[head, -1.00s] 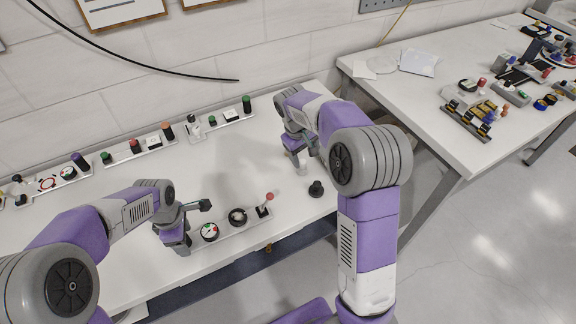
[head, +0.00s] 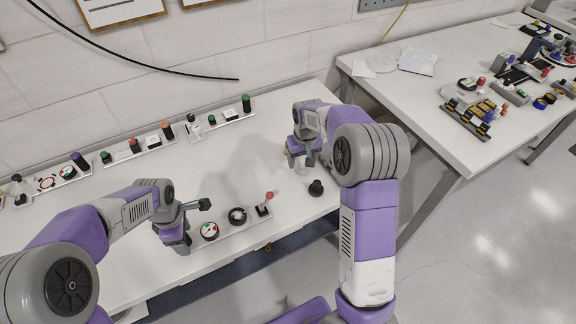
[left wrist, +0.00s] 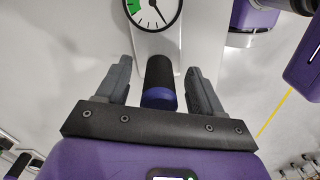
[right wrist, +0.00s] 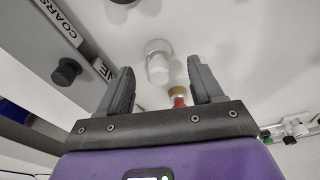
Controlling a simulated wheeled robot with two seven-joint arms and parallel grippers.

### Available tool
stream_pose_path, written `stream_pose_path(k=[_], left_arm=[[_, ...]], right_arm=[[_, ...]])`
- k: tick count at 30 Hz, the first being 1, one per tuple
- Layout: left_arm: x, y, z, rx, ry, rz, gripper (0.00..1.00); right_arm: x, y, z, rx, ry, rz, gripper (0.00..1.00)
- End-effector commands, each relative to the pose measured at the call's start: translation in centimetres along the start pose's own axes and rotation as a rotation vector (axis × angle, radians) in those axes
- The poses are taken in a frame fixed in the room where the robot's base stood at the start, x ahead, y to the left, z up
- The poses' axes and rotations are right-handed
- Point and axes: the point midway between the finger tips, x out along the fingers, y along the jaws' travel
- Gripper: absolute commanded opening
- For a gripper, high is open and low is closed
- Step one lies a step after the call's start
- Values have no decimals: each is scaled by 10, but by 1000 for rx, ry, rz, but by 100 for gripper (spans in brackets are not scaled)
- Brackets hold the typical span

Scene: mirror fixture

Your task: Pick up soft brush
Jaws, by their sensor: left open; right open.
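I cannot tell for certain which item is the soft brush. My right gripper (head: 302,161) is open above the table. In the right wrist view a white cylindrical piece (right wrist: 158,62) stands just beyond the fingertips of this gripper (right wrist: 158,80). A small brass and red piece (right wrist: 178,96) shows between its fingers, near the right one. My left gripper (head: 194,222) is open by the front strip. In the left wrist view a black cylinder with a purple end (left wrist: 159,82) lies between the open fingers of this gripper (left wrist: 160,72), with a gap on each side.
The front strip carries a dial (head: 210,231), a black ring (head: 237,216) and a red-topped lever (head: 268,199). A black knob (head: 316,188) stands near the table's front edge. Strips with coloured cylinders (head: 134,146) line the back. A second table (head: 400,90) stands at right.

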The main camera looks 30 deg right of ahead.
Motion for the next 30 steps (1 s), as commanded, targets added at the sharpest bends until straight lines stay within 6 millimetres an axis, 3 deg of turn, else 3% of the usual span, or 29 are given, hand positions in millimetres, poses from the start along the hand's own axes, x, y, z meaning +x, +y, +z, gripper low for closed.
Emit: stream_pose_path(k=[6,14,25,27,30], left_arm=[[0,0,0,0,0,0,67],[0,0,0,0,0,0,67],[0,0,0,0,0,0,67],[0,0,0,0,0,0,67],[0,0,0,0,0,0,67]], right_arm=[[27,1,1,-1,-2,-1,66],[29,1,0,-1,0,-1,66],[28,1,0,-1,0,0,9],[28,1,0,-1,0,0,2],[28,1,0,-1,0,0,2]])
